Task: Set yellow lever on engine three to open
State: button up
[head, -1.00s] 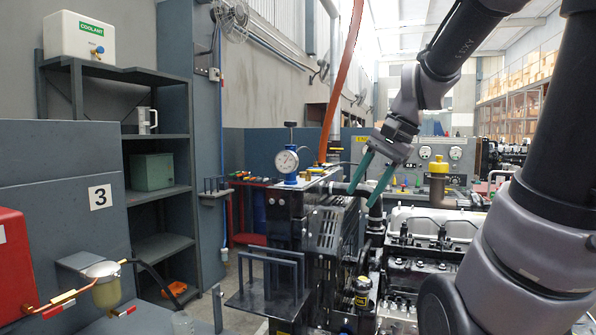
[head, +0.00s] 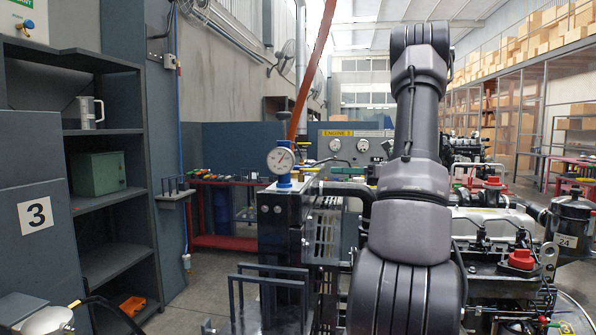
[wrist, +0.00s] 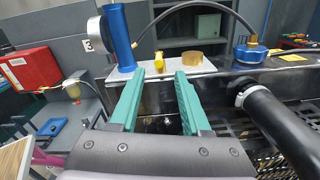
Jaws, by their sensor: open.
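My gripper (wrist: 159,78) is open in the wrist view, its two green fingers apart with nothing between them. A small yellow piece (wrist: 159,60) stands on a pale metal top just beyond the fingertips; I cannot tell whether it is the yellow lever or which way it is set. A tan round cap (wrist: 194,58) sits to its right. In the head view, the sign for engine three (head: 340,133) is on the grey panel at the back. My arm covers the middle of this view and hides my gripper.
A blue cylinder (wrist: 118,38) stands left of the fingers. A thick black hose (wrist: 275,120) runs close on the right. In the head view, a dial gauge (head: 281,160) tops the dark cabinet, and engine parts (head: 490,225) crowd the right. Floor shows at left.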

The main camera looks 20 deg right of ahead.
aim_at(304, 170)
jog(key=x, duration=1)
jog(key=shift+w+a, duration=0.1)
jog(key=shift+a, duration=0.2)
grip_shut()
